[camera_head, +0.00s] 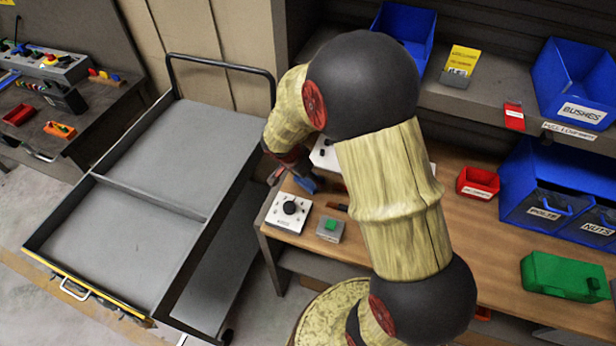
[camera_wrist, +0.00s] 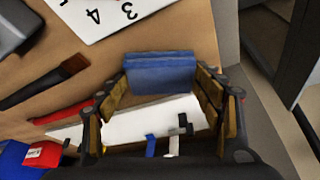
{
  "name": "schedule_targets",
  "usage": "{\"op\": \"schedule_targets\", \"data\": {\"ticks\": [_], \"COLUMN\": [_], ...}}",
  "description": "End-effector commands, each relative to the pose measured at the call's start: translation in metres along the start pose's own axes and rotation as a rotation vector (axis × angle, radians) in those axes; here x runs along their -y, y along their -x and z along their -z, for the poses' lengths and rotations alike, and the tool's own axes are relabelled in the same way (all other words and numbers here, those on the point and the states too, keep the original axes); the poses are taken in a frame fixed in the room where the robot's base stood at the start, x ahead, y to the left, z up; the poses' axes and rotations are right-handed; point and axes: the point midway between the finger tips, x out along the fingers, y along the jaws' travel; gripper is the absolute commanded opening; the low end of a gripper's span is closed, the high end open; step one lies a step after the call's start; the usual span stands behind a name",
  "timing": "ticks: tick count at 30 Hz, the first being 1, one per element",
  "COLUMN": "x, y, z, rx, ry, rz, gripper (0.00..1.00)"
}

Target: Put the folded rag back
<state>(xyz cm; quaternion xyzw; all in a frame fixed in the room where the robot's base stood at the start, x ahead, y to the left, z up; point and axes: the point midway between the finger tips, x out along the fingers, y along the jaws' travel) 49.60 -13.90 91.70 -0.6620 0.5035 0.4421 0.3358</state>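The folded rag appears as a flat blue bundle (camera_wrist: 160,74) in the wrist view, over the wooden worktop near its edge. My gripper (camera_wrist: 162,82) has its two fingers apart, one at each side of the rag. The rag's ends look close to or against the finger pads. I cannot tell whether the pads grip it or whether it rests on the worktop. In the head view my gripper (camera_head: 290,172) is low over the left end of the workbench (camera_head: 460,232), with a bit of blue beside it. My arm hides much of that end.
A white panel with a black knob (camera_head: 289,209) and a grey box with a green button (camera_head: 331,228) stand near the bench's left edge. A brush-like tool (camera_wrist: 45,82) lies left of the rag. A grey flatbed cart (camera_head: 120,240) stands empty at left. Blue bins (camera_head: 575,80) line the right.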

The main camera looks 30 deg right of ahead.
Motion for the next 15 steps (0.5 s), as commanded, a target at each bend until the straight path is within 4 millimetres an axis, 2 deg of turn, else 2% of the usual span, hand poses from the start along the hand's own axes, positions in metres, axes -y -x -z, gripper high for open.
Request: {"op": "schedule_targets", "data": {"ticks": [6,15], "x": [0.0002,0.0001], "y": [0.0005,0.0007], "z": [0.0003,0.0003], "rx": [0.000,0.000], "ry": [0.000,0.000], "rz": [0.000,0.000], "gripper": [0.81,0.82]}}
